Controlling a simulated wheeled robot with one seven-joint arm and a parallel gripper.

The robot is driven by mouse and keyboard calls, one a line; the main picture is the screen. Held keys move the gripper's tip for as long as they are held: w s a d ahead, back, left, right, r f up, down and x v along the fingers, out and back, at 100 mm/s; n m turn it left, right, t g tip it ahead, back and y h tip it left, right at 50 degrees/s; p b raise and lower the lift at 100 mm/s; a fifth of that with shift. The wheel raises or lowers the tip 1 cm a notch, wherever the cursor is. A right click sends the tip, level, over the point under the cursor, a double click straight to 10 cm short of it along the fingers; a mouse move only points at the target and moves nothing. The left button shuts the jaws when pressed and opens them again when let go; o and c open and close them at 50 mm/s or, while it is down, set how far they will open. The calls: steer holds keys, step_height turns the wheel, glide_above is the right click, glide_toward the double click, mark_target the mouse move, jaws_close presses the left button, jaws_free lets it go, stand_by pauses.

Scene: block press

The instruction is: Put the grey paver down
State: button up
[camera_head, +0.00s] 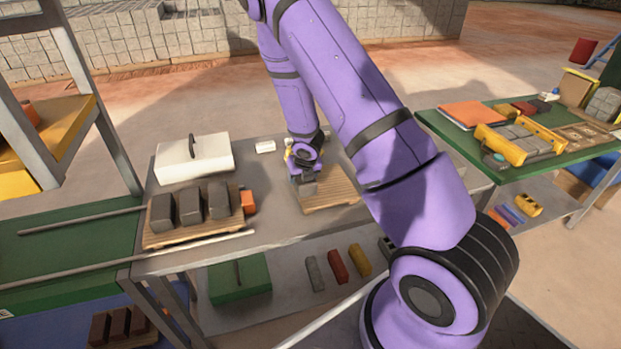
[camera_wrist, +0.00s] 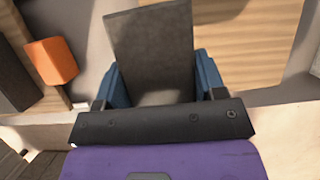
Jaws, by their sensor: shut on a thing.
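The grey paver (camera_wrist: 153,50) is between the two blue fingers of my gripper (camera_wrist: 160,85) in the wrist view, and the fingers are shut on it. In the head view my gripper (camera_head: 305,176) points down over a wooden board (camera_head: 330,192) on the grey table, with part of the grey paver (camera_head: 307,189) showing below it. The board also shows behind the paver in the wrist view (camera_wrist: 245,45). I cannot tell whether the paver touches the board.
Left on the table (camera_head: 275,232), several dark grey blocks stand on a wooden pallet (camera_head: 200,236) beside an orange block (camera_head: 248,202). A white box with a handle (camera_head: 195,160) stands behind them. A green table (camera_head: 500,170) at right holds yellow parts and bricks.

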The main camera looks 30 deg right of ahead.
steer(key=shift+w+d+f, duration=0.1)
steer(key=shift+w+d, duration=0.15)
steer(key=shift+d, duration=0.45)
steer(key=shift+w+d, duration=0.25)
steer(key=shift+d, duration=0.5)
steer(key=shift+w+d+f, duration=0.1)
steer(key=shift+w+d, duration=0.15)
steer(key=shift+d, duration=0.45)
steer(key=shift+f, duration=1.7)
steer(key=shift+f, duration=0.1)
steer(key=o, duration=1.5)
